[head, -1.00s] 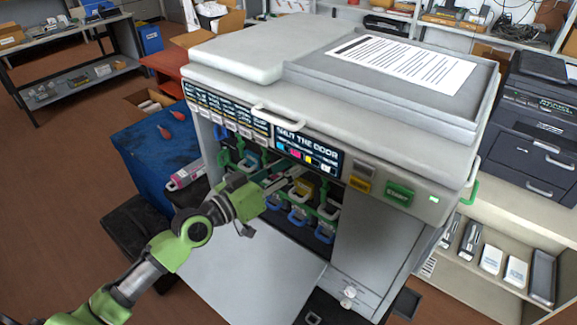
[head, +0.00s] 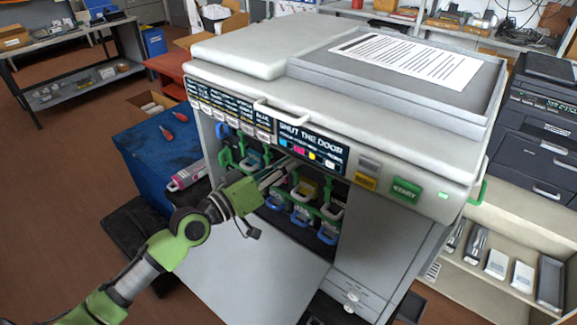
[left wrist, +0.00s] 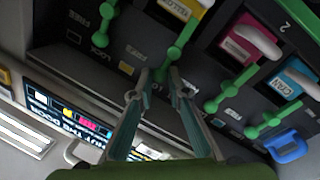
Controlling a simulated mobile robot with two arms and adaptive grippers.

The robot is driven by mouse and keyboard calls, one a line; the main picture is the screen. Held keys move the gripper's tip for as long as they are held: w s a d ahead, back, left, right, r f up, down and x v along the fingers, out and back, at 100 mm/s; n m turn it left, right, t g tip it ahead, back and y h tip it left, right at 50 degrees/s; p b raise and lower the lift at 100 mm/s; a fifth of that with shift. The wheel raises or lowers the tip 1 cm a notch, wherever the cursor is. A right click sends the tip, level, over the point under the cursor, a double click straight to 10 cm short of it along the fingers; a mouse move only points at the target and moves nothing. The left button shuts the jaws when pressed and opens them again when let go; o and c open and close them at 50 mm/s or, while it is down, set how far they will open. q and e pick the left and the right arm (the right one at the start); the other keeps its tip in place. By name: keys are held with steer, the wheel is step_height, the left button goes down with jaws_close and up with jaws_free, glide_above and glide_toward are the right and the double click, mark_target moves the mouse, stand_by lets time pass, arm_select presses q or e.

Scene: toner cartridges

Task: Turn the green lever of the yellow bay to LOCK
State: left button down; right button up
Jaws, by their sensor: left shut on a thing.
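The printer's open front (head: 290,205) holds several coloured cartridge bays with green levers. The yellow bay (head: 308,188) is just right of my left gripper (head: 284,172). In the left wrist view the yellow cartridge (left wrist: 182,8) is at the top, with its green lever (left wrist: 186,40) pointing down toward the fingertips. My left gripper (left wrist: 158,76) is shut on this lever at its free end, though the exact contact is hard to see. Upside-down FREE and LOCK labels show at the left in that view. My right gripper is not in view.
Magenta (left wrist: 242,42) and cyan (left wrist: 288,82) bays with their own green levers lie close beside the yellow one. The printer's door panel (head: 265,265) is folded down below my arm. A blue crate (head: 155,155) stands left of the printer.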

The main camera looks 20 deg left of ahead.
arm_select(q)
steer(key=shift+d+f, duration=0.15)
steer(key=shift+f, duration=0.15)
steer(key=c, duration=2.2)
jaws_free()
steer(key=shift+o, duration=1.2)
steer(key=v, duration=1.2)
steer(key=shift+r, duration=0.15)
